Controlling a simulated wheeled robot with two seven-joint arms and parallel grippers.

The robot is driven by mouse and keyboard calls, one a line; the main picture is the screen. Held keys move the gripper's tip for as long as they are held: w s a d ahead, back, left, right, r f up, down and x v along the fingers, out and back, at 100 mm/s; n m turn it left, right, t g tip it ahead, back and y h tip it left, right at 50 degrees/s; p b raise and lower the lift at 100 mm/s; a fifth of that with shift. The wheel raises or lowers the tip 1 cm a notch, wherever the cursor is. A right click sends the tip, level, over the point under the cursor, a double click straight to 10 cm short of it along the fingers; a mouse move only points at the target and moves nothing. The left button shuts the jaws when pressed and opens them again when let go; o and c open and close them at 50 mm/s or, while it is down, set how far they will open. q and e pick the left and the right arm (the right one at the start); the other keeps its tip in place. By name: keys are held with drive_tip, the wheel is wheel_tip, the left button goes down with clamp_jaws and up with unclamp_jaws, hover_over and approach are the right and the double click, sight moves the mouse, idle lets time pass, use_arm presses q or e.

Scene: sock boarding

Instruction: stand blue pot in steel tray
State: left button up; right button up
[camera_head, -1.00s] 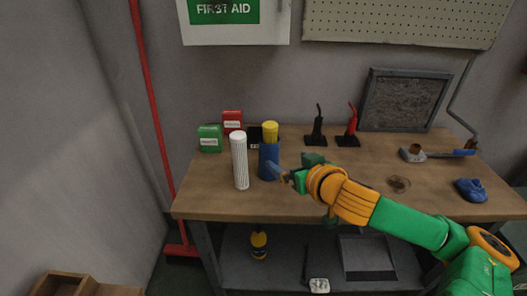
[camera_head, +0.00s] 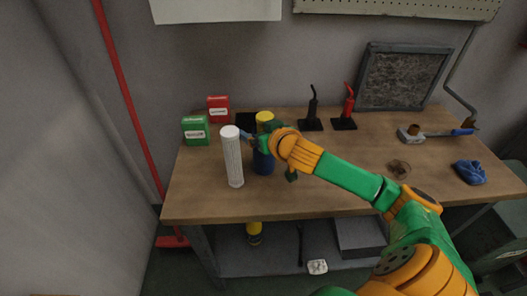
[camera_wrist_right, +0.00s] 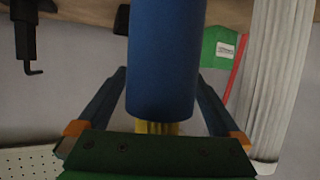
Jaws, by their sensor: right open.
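The blue pot (camera_head: 263,163) stands upright on the wooden workbench, with a yellow top (camera_head: 265,117) showing above it. My right gripper (camera_head: 257,141) is at its upper part and hides some of it. In the right wrist view the blue pot (camera_wrist_right: 165,55) fills the space between the two open fingers of my right gripper (camera_wrist_right: 159,85), one on each side; I cannot tell whether they touch it. A grey tray (camera_head: 361,238), which looks like the steel tray, is on the lower shelf below the bench. My left gripper is not in view.
A white ribbed cylinder (camera_head: 233,158) stands close to the left of the pot. Green (camera_head: 195,131) and red (camera_head: 218,109) boxes are behind it. Black (camera_head: 312,108) and red (camera_head: 347,105) tools stand at the back. A yellow bottle (camera_head: 254,233) is on the lower shelf.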

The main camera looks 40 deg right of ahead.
drive_tip(key=shift+s+r, duration=0.1)
drive_tip(key=shift+s, duration=0.1)
drive_tip(key=c, duration=0.4)
clamp_jaws()
